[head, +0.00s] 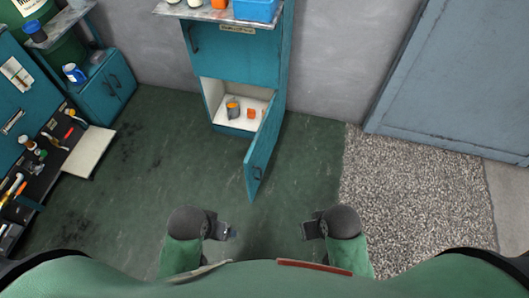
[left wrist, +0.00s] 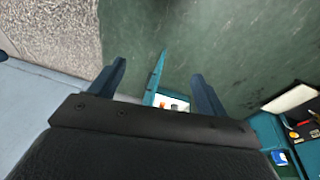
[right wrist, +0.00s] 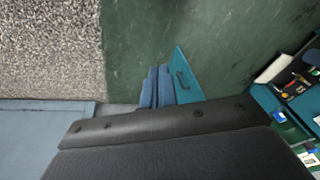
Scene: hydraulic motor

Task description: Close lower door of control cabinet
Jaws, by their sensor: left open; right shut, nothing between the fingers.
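The teal control cabinet (head: 232,62) stands against the back wall. Its lower door (head: 264,149) is swung wide open and sticks out toward me, with a dark handle near its free edge. The white lower compartment (head: 213,95) shows a grey-orange cup and an orange item inside. My left gripper (head: 232,231) and my right gripper (head: 304,230) are in front of the cabinet, low in the head view, both apart from the door. In the left wrist view the fingers (left wrist: 158,88) are spread and empty. In the right wrist view the fingers (right wrist: 157,87) are together, holding nothing.
A workbench with tools and a pale open drawer or panel (head: 90,152) is at the left. A small teal cabinet (head: 108,92) stands behind it. A grey door (head: 455,75) and a speckled mat (head: 410,195) are at the right. The green floor between is clear.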

